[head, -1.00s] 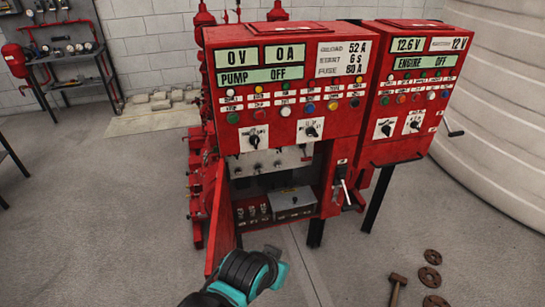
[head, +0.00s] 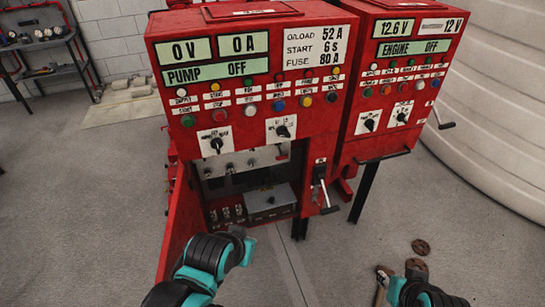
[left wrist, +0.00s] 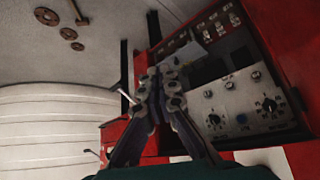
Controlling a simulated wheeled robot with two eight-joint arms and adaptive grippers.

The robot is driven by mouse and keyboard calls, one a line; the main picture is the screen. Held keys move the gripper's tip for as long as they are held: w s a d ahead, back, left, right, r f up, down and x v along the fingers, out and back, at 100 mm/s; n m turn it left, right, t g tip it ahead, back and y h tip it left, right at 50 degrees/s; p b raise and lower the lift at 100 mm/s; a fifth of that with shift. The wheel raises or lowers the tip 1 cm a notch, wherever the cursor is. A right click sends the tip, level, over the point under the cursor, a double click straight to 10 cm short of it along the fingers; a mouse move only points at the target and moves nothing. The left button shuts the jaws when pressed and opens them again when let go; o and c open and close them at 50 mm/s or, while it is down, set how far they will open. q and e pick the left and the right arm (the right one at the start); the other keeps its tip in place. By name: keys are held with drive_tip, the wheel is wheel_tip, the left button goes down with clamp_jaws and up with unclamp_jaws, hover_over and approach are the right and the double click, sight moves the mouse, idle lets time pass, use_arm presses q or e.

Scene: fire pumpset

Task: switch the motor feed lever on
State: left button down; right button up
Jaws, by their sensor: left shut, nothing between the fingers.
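The pump cabinet (head: 255,75) is red and its display reads PUMP OFF. A lever (head: 323,190) with a dark upper part and a pale shaft sits low on the cabinet's right front, beside the open lower compartment. My left gripper (head: 244,240) is in front of that compartment, to the left of and below the lever, and apart from it. In the left wrist view the left gripper's fingers (left wrist: 166,84) are together with nothing between them, and a pale rod shows beside them. My right gripper (head: 415,268) is at the bottom right; its fingers are unclear.
An open red door (head: 180,225) stands left of the compartment, near my left arm. The engine cabinet (head: 405,80) stands on the right, with a crank handle (head: 443,117) on its side. A hammer (head: 381,285) and a round rusty part (head: 421,247) lie on the floor.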

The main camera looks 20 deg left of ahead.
drive_tip(key=shift+s, duration=0.15)
drive_tip(key=shift+o, duration=0.7)
use_arm(q)
drive_tip(key=w+a+r+n+t+h+p, duration=0.1)
drive_tip(key=w+r+n+p, duration=0.15)
drive_tip(key=w+n, duration=0.45)
drive_tip(key=w+a+r+n+t+h+p, duration=0.1)
drive_tip(key=w+n+t+p, duration=0.15)
drive_tip(key=w, duration=0.85)
drive_tip(key=w+a+f+n+t+p, duration=0.2)
drive_tip(key=w+a+f+n, duration=0.3)
drive_tip(key=w+n, duration=0.5)
drive_tip(key=a+n+p, duration=0.1)
drive_tip(key=a, duration=0.1)
drive_tip(key=shift+a+f+p, duration=0.3)
drive_tip(key=shift+a+f, duration=0.05)
drive_tip(key=shift+f, duration=0.05)
use_arm(e)
wheel_tip(320, 180, up, 9)
drive_tip(key=shift+f, duration=0.15)
use_arm(q)
drive_tip(key=shift+w, duration=0.1)
